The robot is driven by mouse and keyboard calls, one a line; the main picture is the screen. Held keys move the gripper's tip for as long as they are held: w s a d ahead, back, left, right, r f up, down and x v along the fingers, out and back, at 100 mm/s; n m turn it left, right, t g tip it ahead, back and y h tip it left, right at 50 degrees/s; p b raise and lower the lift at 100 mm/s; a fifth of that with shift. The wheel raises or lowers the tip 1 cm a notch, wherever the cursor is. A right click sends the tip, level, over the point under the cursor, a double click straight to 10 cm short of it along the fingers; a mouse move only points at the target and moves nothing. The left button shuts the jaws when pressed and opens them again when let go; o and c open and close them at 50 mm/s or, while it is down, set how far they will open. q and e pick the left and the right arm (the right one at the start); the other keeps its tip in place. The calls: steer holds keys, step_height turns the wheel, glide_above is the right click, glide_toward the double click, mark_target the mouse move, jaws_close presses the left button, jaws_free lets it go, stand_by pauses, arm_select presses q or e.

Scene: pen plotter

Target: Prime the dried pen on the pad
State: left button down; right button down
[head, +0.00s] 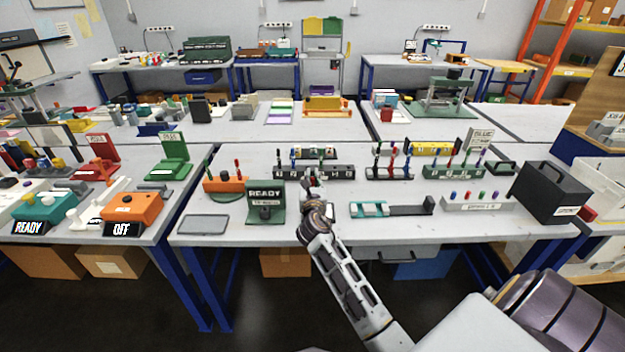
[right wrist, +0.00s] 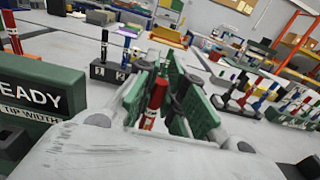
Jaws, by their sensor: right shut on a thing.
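My right gripper (head: 311,186) is over the near middle of the table, in front of a dark numbered pen rack (head: 340,173). In the right wrist view its green-padded fingers (right wrist: 165,98) are shut on a red pen (right wrist: 153,105) with a white band. The pen stands roughly upright between them; its tip is hidden. A flat grey pad with a dark rim (head: 203,224) lies at the table's front left, apart from the gripper. I cannot tell for sure that it is the priming pad. My left gripper is not in view.
A dark green stand reading READY (head: 265,202) is just left of my gripper. An orange holder with pens (head: 226,183) stands behind the pad. A teal-ended fixture (head: 370,209) lies to the right. Pen racks (head: 455,172) and a black box (head: 548,193) stand farther right.

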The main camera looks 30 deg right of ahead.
steer(key=shift+f+b, duration=0.35)
steer(key=shift+f, duration=0.25)
stand_by(0.3)
steer(key=shift+r, duration=0.1)
steer(key=shift+r+p, duration=0.8)
steer(key=shift+p, duration=0.35)
steer(key=shift+d, duration=0.15)
